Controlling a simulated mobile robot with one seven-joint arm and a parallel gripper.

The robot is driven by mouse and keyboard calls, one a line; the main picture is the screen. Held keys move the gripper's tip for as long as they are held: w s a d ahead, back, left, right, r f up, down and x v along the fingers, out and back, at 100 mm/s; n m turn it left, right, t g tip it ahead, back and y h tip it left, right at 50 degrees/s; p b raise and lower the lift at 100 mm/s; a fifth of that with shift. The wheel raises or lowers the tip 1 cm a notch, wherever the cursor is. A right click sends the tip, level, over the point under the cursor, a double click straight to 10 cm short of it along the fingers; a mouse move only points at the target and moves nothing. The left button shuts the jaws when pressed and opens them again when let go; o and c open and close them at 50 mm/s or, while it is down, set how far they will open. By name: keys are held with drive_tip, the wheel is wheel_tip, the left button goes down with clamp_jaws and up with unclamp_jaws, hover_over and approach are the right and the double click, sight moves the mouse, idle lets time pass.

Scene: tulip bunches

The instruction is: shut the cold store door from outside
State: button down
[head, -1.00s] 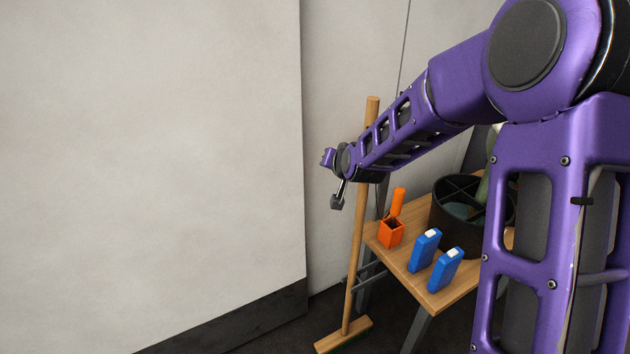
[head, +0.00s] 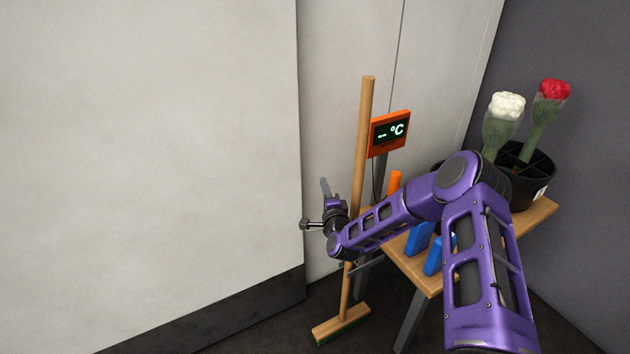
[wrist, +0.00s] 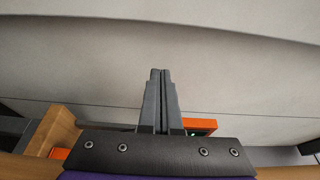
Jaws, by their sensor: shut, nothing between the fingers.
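A large pale panel with a dark strip along its foot, seemingly the cold store door (head: 150,150), fills the left of the head view. Its right edge stands upright in front of a pale wall. No handle shows, and I cannot tell how far it is open. My gripper (head: 324,184) is just right of that edge in the head view, fingers pointing up in the picture, in front of the wall and the broom. In the wrist view my gripper (wrist: 160,72) is shut and empty, its fingertips against a backdrop of pale surface; contact cannot be told.
A wooden broom (head: 366,120) stands right behind my gripper. A wooden bench (head: 430,280) holds blue boxes (head: 418,240) and a black bucket (head: 522,190) of flowers. An orange temperature display (head: 389,133) is behind. Dark floor shows below the door's edge.

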drive_tip(key=w+a+b, duration=0.1)
drive_tip(key=w+a, duration=0.4)
drive_tip(key=w, duration=0.1)
drive_tip(key=shift+w+a, duration=0.3)
drive_tip(key=shift+a, duration=0.05)
idle(0.3)
